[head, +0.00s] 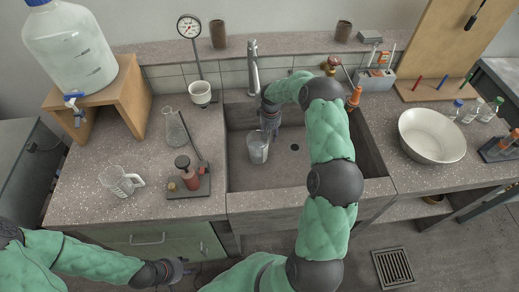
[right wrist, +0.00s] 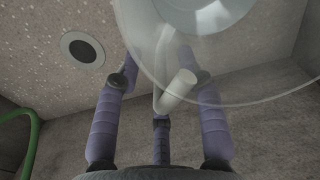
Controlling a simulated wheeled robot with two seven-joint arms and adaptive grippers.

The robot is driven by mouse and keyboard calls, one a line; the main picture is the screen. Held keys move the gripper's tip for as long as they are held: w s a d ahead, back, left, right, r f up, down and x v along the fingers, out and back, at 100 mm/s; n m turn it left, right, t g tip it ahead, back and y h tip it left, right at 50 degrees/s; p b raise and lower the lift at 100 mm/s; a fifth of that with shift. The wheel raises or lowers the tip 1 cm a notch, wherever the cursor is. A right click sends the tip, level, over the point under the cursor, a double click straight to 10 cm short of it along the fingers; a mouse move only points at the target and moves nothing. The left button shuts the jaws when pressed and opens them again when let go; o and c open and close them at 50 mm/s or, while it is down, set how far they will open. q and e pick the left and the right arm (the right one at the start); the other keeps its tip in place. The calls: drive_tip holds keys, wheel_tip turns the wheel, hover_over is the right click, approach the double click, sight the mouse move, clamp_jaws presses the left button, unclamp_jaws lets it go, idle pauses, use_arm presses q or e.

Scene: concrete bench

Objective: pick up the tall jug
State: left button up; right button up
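A clear tall jug (head: 258,147) stands in the sink, left of the drain. My right gripper (head: 270,122) reaches down over the sink at the jug's upper right side. In the right wrist view the jug (right wrist: 230,75) fills the upper right, with its pale handle (right wrist: 176,92) between my spread fingers (right wrist: 160,85). The fingers look open, with gaps beside the handle. My left gripper (head: 178,268) is empty, low in front of the left cabinet, and looks open.
The sink (head: 240,178) has high walls around the jug, and a tap (head: 254,70) rises behind. A drain (right wrist: 83,50) lies beside the jug. A white basin (head: 432,137) stands right.

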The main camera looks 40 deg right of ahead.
drive_tip(key=shift+f, duration=0.75)
clamp_jaws()
drive_tip(key=shift+r, duration=0.1)
drive_tip(key=shift+r, duration=0.1)
